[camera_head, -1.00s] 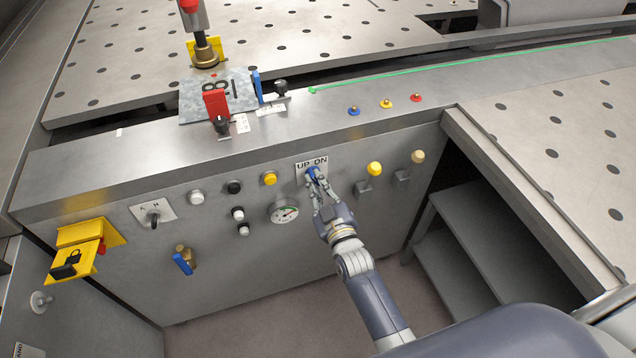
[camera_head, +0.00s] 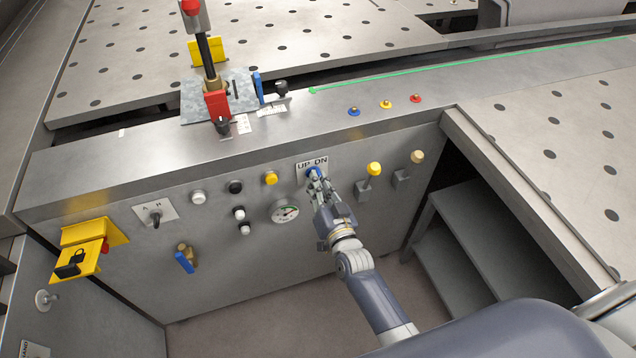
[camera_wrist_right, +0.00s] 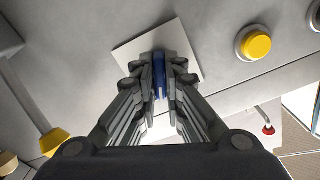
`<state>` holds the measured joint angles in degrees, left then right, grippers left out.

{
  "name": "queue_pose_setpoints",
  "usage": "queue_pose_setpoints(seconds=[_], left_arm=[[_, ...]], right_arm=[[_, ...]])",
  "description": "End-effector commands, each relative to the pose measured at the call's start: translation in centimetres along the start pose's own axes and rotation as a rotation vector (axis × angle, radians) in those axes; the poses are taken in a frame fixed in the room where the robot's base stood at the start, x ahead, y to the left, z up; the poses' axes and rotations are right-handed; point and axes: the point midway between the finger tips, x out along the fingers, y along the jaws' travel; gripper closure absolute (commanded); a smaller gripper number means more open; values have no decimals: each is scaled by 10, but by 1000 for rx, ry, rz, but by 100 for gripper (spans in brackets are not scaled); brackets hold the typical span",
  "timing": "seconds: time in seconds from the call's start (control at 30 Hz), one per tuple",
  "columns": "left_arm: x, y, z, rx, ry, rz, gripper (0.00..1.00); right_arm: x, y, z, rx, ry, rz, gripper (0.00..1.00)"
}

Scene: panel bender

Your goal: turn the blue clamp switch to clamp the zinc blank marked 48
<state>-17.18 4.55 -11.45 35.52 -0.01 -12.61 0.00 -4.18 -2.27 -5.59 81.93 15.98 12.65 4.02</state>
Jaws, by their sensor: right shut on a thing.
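Contact cannot be fully made out. My left gripper is not in view.
Around the switch are a yellow button (camera_head: 271,178), a gauge (camera_head: 284,211) and a yellow-knobbed lever (camera_head: 374,169). A blue-handled valve (camera_head: 185,261) and yellow lock bracket (camera_head: 82,248) are at left. A dark shelf (camera_head: 460,235) stands at right.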

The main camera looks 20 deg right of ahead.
Motion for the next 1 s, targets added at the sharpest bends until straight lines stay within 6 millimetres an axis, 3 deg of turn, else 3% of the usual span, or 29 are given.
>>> queue_pose_setpoints(seconds=[0.33, 0.87, 0.9, 0.97, 1.0], left_arm=[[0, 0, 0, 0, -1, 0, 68], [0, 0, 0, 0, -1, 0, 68], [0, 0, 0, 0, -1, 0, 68], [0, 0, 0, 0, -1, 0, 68], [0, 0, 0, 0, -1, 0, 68]], right_arm=[[0, 0, 1, 130, -1, 0, 100], [0, 0, 1, 153, -1, 0, 100], [0, 0, 1, 153, -1, 0, 81], [0, 0, 1, 152, -1, 0, 70], [0, 0, 1, 152, -1, 0, 70]])
